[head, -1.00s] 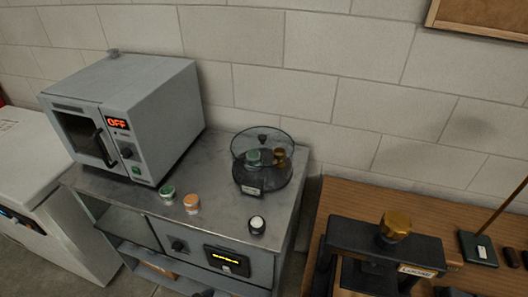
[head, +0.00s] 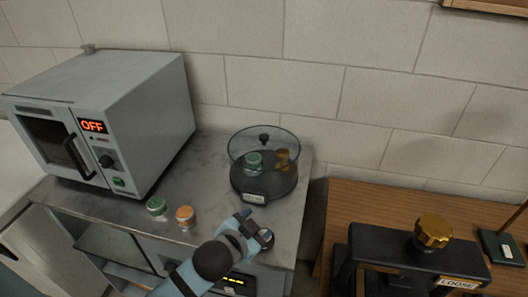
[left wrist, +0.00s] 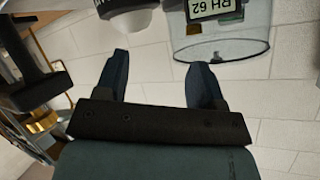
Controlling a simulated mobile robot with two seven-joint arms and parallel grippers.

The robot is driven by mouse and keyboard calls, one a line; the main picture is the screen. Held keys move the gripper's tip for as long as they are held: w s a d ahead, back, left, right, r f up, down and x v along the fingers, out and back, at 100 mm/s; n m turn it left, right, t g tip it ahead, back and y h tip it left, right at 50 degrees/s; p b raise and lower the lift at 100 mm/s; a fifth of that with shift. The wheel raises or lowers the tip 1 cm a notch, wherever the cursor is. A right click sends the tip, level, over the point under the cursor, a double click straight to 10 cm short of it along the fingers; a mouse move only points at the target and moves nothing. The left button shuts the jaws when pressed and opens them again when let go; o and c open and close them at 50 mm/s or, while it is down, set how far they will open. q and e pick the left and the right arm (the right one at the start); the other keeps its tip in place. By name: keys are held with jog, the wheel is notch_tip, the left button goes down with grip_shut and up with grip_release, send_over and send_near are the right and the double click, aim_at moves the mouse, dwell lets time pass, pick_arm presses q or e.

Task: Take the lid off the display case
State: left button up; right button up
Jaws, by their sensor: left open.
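The display case (head: 262,190) is a round dark base under a clear glass lid (head: 240,150) with a black knob (head: 264,138). The lid sits on the case. A green-topped item and a brass-coloured item show inside. My left gripper (head: 257,226) is open and empty, in front of the case and below its lid. In the left wrist view, my left gripper (left wrist: 158,68) has its fingers apart, and the case's glass (left wrist: 225,48) and its RH 62 label (left wrist: 210,7) appear upside down beyond them. My right gripper is not in view.
A small pale-topped jar (head: 265,236) stands close by my left gripper. Green (head: 156,207) and orange (head: 185,216) jars stand to the left. A grey oven (head: 110,120) reading OFF is behind them. A black press with a brass knob (head: 433,231) is on the wooden table at right.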

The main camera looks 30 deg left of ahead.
pick_arm(q)
jog(key=w+d+r+m+h, duration=0.65)
jog(key=r+m+h, duration=0.3)
jog(key=m, duration=0.25)
jog(key=w+d+r+m+h, duration=0.65)
jog(key=r+m+h, duration=0.3)
jog(key=m, duration=0.25)
jog(key=m+g+y+b, duration=0.2)
jog(key=m+g+y, duration=1.05)
jog(key=y, duration=0.65)
send_near(264, 136)
notch_tip(264, 136, down, 3)
jog(key=shift+a+f+t+p, duration=0.15)
jog(key=shift+f+t+p, duration=0.1)
jog(key=shift+t+p, duration=0.15)
jog(key=shift+w+f, duration=0.1)
jog(key=shift+f, duration=0.4)
jog(key=f, duration=0.2)
jog(key=f+p, duration=0.1)
jog(key=f, duration=0.2)
jog(key=shift+w+d+f, duration=0.1)
jog(key=shift+d, duration=0.1)
jog(key=c, duration=1.1)
